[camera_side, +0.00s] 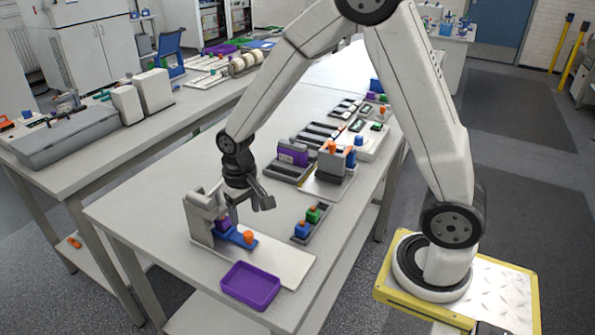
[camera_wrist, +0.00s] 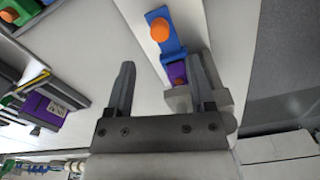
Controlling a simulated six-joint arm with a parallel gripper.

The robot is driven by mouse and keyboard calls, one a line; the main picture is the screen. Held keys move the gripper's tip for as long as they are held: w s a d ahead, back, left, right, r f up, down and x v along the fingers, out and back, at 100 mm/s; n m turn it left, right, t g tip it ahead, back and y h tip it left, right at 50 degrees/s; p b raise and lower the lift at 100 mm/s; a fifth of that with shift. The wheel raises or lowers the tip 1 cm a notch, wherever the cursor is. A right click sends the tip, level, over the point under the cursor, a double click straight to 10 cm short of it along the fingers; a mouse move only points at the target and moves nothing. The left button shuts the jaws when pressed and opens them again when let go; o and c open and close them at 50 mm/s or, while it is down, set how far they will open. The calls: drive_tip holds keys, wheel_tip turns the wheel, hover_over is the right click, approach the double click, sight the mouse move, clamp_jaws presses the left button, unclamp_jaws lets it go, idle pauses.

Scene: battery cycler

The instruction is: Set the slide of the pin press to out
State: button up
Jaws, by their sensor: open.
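The pin press (camera_side: 200,218) is a grey upright body on a pale base plate, at the front left of the table. Its blue slide (camera_side: 229,235) carries an orange knob (camera_side: 249,237) and reaches from the press body along the plate. A purple block (camera_side: 223,223) sits at the slide's press end. In the wrist view the slide (camera_wrist: 173,45), knob (camera_wrist: 160,27) and purple block (camera_wrist: 177,73) show beyond the fingers. My gripper (camera_side: 250,202) is open and empty above the press area. In the wrist view its right finger overlaps and partly hides the grey press (camera_wrist: 180,99).
A purple tray (camera_side: 250,287) lies in front of the press plate. A grey rack (camera_side: 317,226) with blue and green blocks stands to the right. Farther back are a purple block (camera_side: 292,153) in a grey holder and another orange-topped fixture (camera_side: 336,163). Bare table lies left of the press.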

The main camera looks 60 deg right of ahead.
sight(248, 233)
drive_tip(key=shift+f, duration=3.6)
clamp_jaws()
